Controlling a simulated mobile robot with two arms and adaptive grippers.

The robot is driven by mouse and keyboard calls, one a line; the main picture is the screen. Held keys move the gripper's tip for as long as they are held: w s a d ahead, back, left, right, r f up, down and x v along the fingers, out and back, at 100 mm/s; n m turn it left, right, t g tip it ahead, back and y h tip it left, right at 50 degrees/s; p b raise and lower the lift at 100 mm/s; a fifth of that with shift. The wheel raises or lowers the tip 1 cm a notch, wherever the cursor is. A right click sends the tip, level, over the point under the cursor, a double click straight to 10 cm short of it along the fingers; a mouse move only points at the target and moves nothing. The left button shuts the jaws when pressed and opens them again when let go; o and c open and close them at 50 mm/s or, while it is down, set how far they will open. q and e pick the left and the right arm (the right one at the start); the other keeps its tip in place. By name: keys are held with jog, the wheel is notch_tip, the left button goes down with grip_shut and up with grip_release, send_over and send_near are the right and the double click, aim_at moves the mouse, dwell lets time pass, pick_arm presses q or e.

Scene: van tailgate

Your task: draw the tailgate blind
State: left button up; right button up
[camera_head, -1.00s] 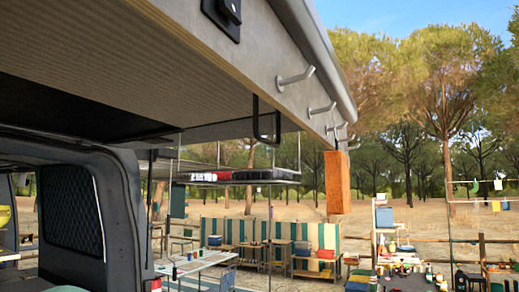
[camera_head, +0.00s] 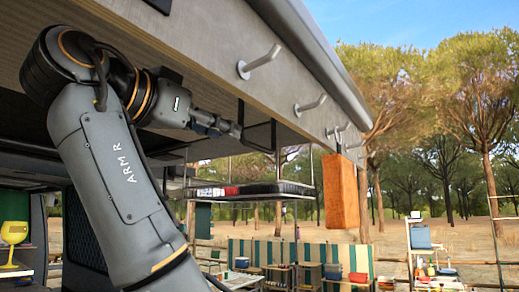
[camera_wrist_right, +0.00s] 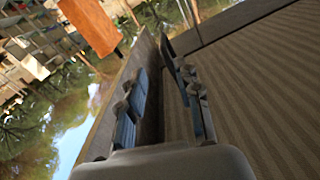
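The raised tailgate (camera_head: 200,47) runs across the top of the head view, with a ribbed, striped underside. A black loop handle (camera_head: 275,137) hangs below its edge. My right gripper (camera_head: 238,130) is beside this loop and points at it from the left; contact cannot be told. In the right wrist view my right gripper (camera_wrist_right: 160,95) has its two fingers apart. A dark bar (camera_wrist_right: 167,43) shows just beyond the fingertips, and the ribbed surface (camera_wrist_right: 255,75) fills the right side. The blind itself is not clearly distinguishable. My left gripper is not in view.
Several metal hooks (camera_head: 259,62) stick out from the tailgate edge. An orange block (camera_head: 341,190) hangs from the edge, right of the loop; it also shows in the right wrist view (camera_wrist_right: 90,25). A hanging rack (camera_head: 250,190) is below. Open air lies right of the block.

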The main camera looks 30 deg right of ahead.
aim_at(270, 152)
jog(key=p+x, duration=0.2)
jog(key=x, duration=0.4)
jog(key=p+x, duration=0.2)
jog(key=x, duration=0.4)
jog(key=shift+w+d+r, duration=0.1)
jog(key=shift+w, duration=0.25)
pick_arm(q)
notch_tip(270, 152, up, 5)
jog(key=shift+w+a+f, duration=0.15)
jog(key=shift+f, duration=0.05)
pick_arm(e)
jog(key=shift+w+d, duration=0.3)
jog(key=shift+d, duration=0.05)
grip_shut()
